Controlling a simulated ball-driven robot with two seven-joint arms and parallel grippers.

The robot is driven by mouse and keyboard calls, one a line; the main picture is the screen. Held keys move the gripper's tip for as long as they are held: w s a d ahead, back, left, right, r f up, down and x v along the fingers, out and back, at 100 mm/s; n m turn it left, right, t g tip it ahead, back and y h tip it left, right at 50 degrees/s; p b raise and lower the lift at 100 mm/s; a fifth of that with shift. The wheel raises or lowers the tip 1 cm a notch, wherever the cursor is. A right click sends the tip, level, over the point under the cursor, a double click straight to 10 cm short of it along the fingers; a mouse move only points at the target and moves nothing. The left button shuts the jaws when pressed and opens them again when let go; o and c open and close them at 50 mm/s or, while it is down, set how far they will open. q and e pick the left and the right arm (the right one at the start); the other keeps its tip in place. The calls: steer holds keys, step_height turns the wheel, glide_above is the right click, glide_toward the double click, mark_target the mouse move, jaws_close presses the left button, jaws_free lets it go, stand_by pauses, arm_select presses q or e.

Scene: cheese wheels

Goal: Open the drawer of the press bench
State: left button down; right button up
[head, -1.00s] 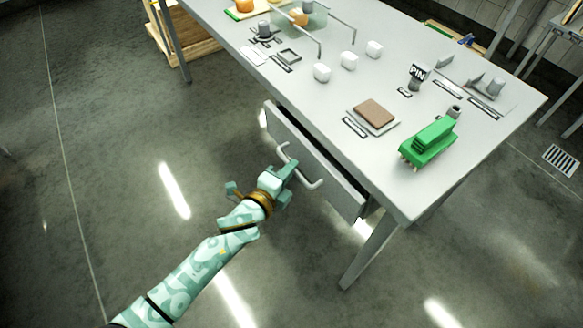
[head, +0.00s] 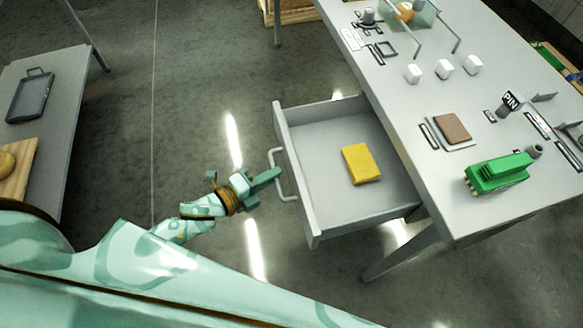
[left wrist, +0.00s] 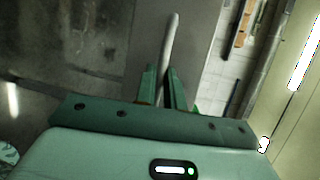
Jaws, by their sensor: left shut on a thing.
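The drawer (head: 308,190) of the press bench (head: 400,85) stands well out from under the tabletop, and its inside shows. A yellow block (head: 361,164) lies in it. The drawer has a pale bar handle (head: 284,186) on its front. My left gripper (head: 270,177) is at this handle, in front of the drawer, and is shut on it. In the left wrist view the handle (left wrist: 170,45) rises between the two green fingers (left wrist: 160,85). My right gripper is not in view.
On the bench top are a green brush-like thing (head: 498,173), a brown pad (head: 453,128), several white blocks (head: 444,68) and a PIN holder (head: 509,102). A side table (head: 55,100) with a dark tray (head: 30,97) stands at the left. Bare floor lies between.

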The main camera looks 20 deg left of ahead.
arm_select(q)
steer(key=shift+s+a, duration=0.65)
steer(key=shift+a, duration=0.2)
steer(key=c, duration=1.5)
jaws_free()
steer(key=p+v, duration=0.2)
steer(key=v, duration=1.4)
steer(key=shift+s+a+p, duration=0.1)
steer(key=shift+p, duration=0.2)
